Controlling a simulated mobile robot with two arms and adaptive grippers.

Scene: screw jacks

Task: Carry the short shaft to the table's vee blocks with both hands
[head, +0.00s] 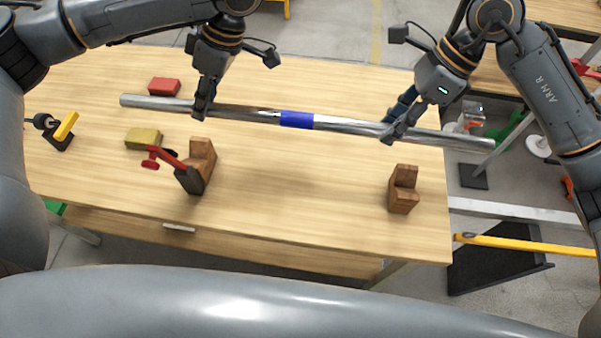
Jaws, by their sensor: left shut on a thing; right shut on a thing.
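The short shaft (345,124) is a long silver bar with a blue band (297,120) near its middle. It spans the table from left to right, and its right end reaches past the table's right edge. My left gripper (203,108) is shut on it left of the band. My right gripper (393,130) is shut on it right of the band. Two brown wooden vee blocks stand on the table nearer to me than the shaft: the left vee block (203,158) and the right vee block (404,188). The shaft's exact height above the table is hard to tell.
A dark clamp with a red handle (173,158) stands against the left vee block. A yellow block (143,138), a red block (164,86) and a yellow-handled tool (64,128) lie on the table (300,210) at left. The tabletop between the vee blocks is clear.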

